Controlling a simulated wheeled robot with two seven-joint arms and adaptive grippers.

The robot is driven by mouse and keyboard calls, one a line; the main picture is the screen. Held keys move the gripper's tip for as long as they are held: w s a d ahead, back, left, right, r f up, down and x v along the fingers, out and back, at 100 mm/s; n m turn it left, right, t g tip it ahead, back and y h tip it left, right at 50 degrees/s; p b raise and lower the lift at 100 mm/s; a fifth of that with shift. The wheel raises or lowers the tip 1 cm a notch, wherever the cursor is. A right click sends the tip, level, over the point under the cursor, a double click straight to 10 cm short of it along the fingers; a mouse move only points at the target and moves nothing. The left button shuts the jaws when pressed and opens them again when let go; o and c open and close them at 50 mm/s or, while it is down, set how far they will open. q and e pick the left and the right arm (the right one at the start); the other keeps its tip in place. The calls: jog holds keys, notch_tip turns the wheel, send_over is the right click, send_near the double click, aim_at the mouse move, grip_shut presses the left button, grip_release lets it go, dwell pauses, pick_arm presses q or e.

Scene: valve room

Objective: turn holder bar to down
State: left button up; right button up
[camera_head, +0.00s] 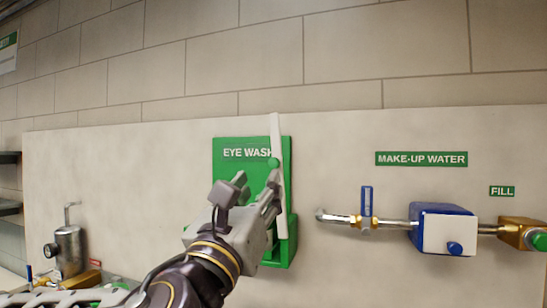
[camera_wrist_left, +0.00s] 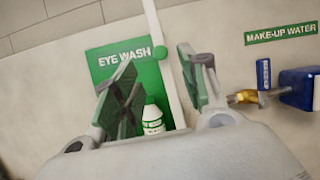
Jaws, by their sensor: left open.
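The holder bar (camera_head: 281,205) is a long white bar on the green eye wash board (camera_head: 226,170). It stands nearly upright and crosses a round green knob. In the left wrist view the bar (camera_wrist_left: 152,25) runs down past the knob (camera_wrist_left: 160,52) and appears between my fingers. A white bottle (camera_wrist_left: 153,118) with a green label shows behind it. My left gripper (camera_head: 257,184) is open in front of the board, just left of the bar in the head view. It also shows in the left wrist view (camera_wrist_left: 158,75). I cannot tell whether a finger touches the bar.
To the right, a pipe with a blue-handled valve (camera_head: 367,203) leads to a blue box (camera_head: 440,229) and a brass fitting (camera_head: 525,233). A metal canister (camera_head: 70,251) stands at lower left. The wall above the board is clear.

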aim_at(273, 163)
pick_arm(q)
jog(key=p+x, duration=0.3)
jog(key=x, duration=0.6)
jog(key=shift+w+r, duration=0.2)
jog(key=shift+x, duration=0.75)
jog(key=shift+f, duration=0.1)
jog(key=c, duration=0.9)
grip_shut()
